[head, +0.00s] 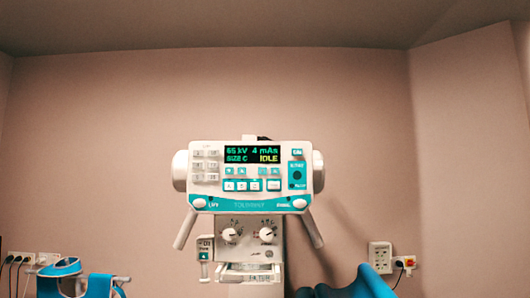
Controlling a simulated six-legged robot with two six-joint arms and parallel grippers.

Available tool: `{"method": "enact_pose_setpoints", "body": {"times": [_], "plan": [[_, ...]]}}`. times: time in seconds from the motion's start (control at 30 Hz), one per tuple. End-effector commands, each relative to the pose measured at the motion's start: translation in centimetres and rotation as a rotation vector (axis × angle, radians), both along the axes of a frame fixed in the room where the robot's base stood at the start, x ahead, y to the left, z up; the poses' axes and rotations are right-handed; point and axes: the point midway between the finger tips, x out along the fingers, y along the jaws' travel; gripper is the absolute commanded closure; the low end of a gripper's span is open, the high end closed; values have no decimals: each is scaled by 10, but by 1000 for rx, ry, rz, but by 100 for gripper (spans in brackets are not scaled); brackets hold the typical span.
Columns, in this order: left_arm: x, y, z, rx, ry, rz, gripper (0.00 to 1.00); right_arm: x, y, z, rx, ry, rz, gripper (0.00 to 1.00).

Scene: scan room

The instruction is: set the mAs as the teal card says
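The X-ray control panel (250,204) is white and teal and faces me in the middle of the head view. Its display (252,155) reads 65 kV, 4 mAs, SIZE C and IDLE. Small buttons sit left of and below the display, including a row of white keys on teal (242,185). Two round knobs, one left (229,235) and one right (267,235), are on the lower housing; their scales are too small to read. I cannot make out a separate teal card. Neither gripper's fingers show.
Blue and white parts at bottom left and blue parts at bottom right look like my arms. Wall sockets (380,257) are at right, with more at far left. The space before the panel is clear.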

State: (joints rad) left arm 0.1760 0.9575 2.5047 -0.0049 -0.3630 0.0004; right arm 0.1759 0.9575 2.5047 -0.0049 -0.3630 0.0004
Motion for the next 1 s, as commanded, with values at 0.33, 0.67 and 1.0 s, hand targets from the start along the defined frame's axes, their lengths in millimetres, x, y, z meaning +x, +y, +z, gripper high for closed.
{"method": "enact_pose_setpoints", "body": {"times": [0.33,0.67,1.0], "plan": [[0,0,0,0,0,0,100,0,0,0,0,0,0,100],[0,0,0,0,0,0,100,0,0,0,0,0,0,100],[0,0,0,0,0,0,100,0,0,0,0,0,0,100]]}}
